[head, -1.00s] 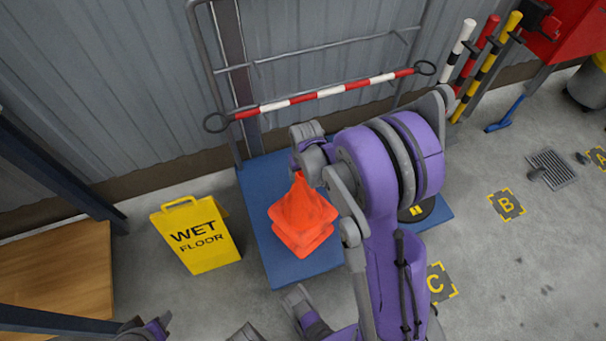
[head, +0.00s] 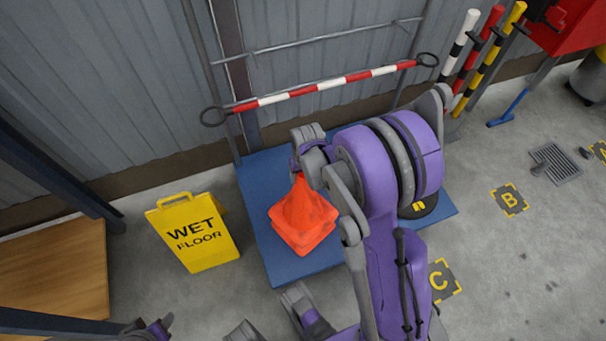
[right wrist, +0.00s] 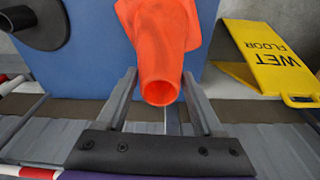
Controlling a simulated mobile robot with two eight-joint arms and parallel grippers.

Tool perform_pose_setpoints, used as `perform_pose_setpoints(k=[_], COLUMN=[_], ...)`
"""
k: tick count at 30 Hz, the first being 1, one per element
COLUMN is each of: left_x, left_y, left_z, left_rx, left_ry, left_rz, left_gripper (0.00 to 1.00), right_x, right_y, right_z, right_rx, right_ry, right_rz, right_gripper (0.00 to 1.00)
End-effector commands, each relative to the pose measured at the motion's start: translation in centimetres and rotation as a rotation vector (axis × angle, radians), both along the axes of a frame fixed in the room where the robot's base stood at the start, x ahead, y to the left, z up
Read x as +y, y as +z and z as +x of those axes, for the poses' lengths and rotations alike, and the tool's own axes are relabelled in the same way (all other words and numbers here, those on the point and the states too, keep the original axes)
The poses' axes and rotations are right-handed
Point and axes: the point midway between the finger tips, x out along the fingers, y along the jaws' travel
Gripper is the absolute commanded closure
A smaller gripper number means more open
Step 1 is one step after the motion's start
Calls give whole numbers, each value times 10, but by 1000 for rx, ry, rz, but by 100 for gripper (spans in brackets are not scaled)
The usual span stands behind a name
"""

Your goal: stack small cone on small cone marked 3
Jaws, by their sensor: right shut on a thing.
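An orange cone (head: 303,207) stands on the blue platform, its top at my right gripper (head: 306,160). A second orange base edge (head: 305,246) shows just under its base, as of another cone beneath; I cannot tell whether they are fully seated. No number 3 is visible. In the right wrist view the cone's open tip (right wrist: 160,88) lies between the two fingers of my right gripper (right wrist: 161,78), which is shut on it. The purple right forearm hides part of the platform. My left gripper does not clearly show.
The blue platform (head: 262,185) has a red-and-white bar (head: 320,88) behind it. A yellow wet floor sign (head: 194,232) stands to its left. A black round base (head: 420,207) sits at the platform's right. Floor markers B (head: 510,201) and C (head: 440,281) lie on open floor at right.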

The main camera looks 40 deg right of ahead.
Motion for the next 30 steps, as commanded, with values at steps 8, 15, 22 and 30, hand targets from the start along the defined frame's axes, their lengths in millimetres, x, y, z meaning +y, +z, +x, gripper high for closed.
perform_pose_setpoints(k=[8, 15, 22, 30], left_x=[0, 0, 0, 0], left_y=[-14, -24, -34, -46], left_z=[1, 2, 3, 4], left_rx=[5, 8, 12, 16], left_ry=[0, 0, 0, 0], left_rz=[0, 0, 0, 0], left_gripper=[50, 50, 50, 50], right_x=[0, 0, 0, 0], right_y=[-15, -27, -38, -52], right_z=[0, 0, 0, 0], right_rx=[0, 0, 0, 0], right_ry=[0, 0, 0, 0], right_rz=[0, 0, 0, 0], right_gripper=[100, 100, 100, 100])
